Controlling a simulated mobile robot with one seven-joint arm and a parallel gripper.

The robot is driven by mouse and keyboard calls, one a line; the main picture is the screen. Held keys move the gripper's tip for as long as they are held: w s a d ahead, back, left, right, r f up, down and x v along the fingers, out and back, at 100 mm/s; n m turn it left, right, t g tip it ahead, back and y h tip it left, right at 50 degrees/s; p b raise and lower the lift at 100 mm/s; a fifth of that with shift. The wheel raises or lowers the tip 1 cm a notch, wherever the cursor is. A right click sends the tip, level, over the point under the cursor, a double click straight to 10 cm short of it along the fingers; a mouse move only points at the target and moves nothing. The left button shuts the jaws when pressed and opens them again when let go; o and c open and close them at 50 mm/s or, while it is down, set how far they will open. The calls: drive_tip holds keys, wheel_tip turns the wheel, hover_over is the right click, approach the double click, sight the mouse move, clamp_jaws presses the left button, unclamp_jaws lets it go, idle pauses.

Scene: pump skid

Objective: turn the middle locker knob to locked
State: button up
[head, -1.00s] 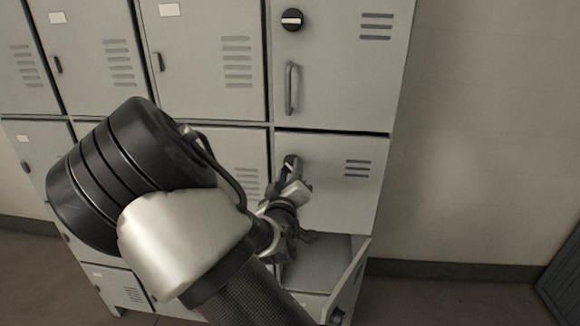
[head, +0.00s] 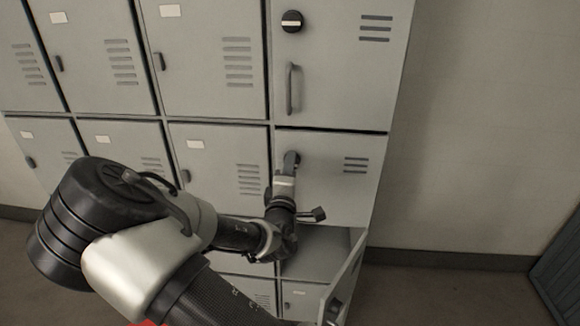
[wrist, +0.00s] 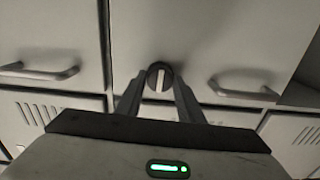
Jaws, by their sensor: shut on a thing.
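The middle locker door (head: 335,190) is shut, in the right-hand column of the head view. Its round dark knob (head: 292,157) sits at the door's upper left, partly hidden by my gripper (head: 287,170). In the wrist view the knob (wrist: 153,73) shows a pale bar that stands nearly upright in that picture. My gripper (wrist: 160,82) has a finger on each side of the knob and is shut on it. The door's lower left is hidden behind my wrist in the head view.
The locker above has a knob (head: 292,21) with its pale bar level, and a vertical handle (head: 291,88). Below, a locker door (head: 345,285) hangs open to the right, close to my wrist.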

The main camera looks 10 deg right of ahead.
drive_tip(key=shift+n, duration=0.3)
idle(0.4)
drive_tip(key=o, duration=1.1)
drive_tip(key=shift+c, duration=0.2)
drive_tip(key=p+v, duration=0.7)
drive_tip(key=v, duration=1)
drive_tip(key=shift+s, duration=0.2)
